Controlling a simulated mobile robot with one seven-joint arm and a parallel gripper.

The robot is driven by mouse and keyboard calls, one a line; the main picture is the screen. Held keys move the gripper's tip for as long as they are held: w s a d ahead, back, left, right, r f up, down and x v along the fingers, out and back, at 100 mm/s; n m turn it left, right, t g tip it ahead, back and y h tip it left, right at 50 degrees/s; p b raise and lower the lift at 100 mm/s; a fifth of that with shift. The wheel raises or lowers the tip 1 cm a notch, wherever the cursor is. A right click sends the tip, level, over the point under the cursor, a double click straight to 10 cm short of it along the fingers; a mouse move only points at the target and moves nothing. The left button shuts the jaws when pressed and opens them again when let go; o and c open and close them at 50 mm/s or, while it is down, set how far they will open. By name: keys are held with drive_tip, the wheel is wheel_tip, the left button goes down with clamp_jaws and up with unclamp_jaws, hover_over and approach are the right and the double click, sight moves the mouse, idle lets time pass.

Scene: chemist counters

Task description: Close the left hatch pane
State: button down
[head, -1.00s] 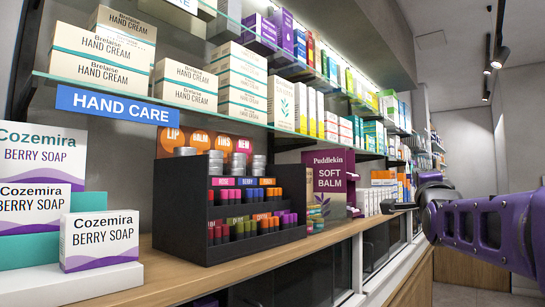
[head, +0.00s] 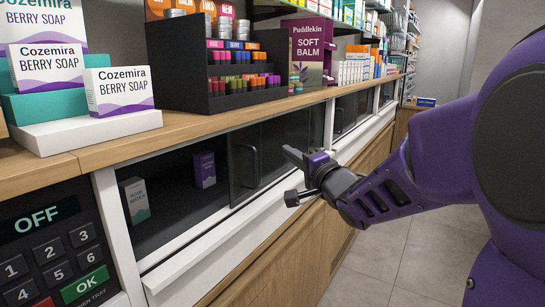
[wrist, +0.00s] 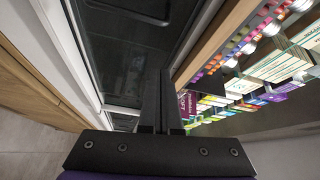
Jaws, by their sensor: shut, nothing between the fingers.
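The hatch is a white-framed opening under the wooden counter. A dark glass pane (head: 268,150) with a black upright handle (head: 246,166) stands in its right part. To the left of its edge, the hatch interior (head: 170,195) shows a white-and-green box and a purple box; I cannot tell whether clear glass covers that part. My gripper (head: 288,153) is in front of the dark pane, to the right of the handle and apart from it. In the wrist view, its fingers (wrist: 161,100) are together and empty, with the dark pane (wrist: 125,50) beyond them.
A white ledge (head: 225,245) runs below the hatch. A keypad (head: 50,250) reading OFF is at the left. Soap boxes (head: 118,90), a black lip-balm stand (head: 215,95) and a Soft Balm box (head: 308,50) stand on the counter (head: 190,125). The floor (head: 385,250) at right is clear.

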drive_tip(key=f+x, duration=0.1)
drive_tip(key=x, duration=0.7)
drive_tip(key=shift+s+a+b, duration=0.25)
drive_tip(key=shift+s+a, duration=0.4)
drive_tip(key=shift+s, duration=0.25)
drive_tip(key=shift+s+a+b, duration=0.25)
drive_tip(key=shift+s+a, duration=0.45)
drive_tip(key=shift+s, duration=0.2)
